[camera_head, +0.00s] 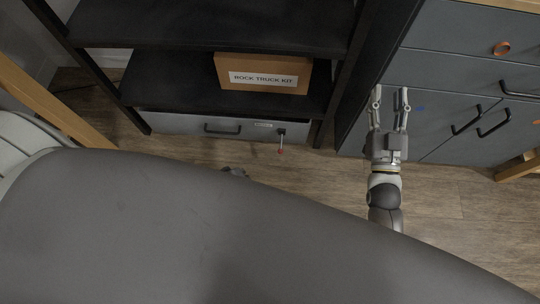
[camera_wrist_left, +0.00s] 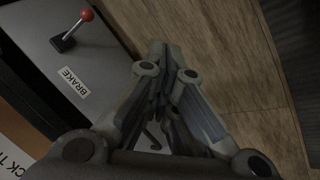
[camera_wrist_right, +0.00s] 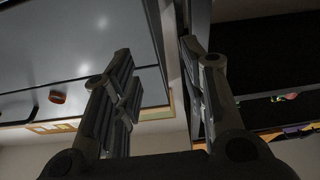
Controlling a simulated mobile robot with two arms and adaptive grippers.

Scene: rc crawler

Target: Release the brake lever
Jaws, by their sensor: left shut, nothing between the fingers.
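The brake lever (camera_head: 281,143) is a thin rod with a red knob on the grey drawer front (camera_head: 180,125) under the black shelf. It also shows at the top left of the left wrist view (camera_wrist_left: 76,27), on a dark base above a label reading BRAKE (camera_wrist_left: 74,82). My left gripper (camera_wrist_left: 165,50) is shut and empty, apart from the lever, to its right in that view. In the head view a large grey part of me hides most of the left arm. My right gripper (camera_head: 389,95) is open and empty in front of the grey cabinet, right of the lever.
A cardboard box labelled ROCK TRUCK KIT (camera_head: 262,74) stands on the black shelf (camera_head: 180,80). The drawer has a dark handle (camera_head: 222,129). A grey cabinet (camera_head: 440,80) with dark handles and an orange ring (camera_head: 502,48) stands at right. Wooden floor (camera_head: 450,195) lies in front.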

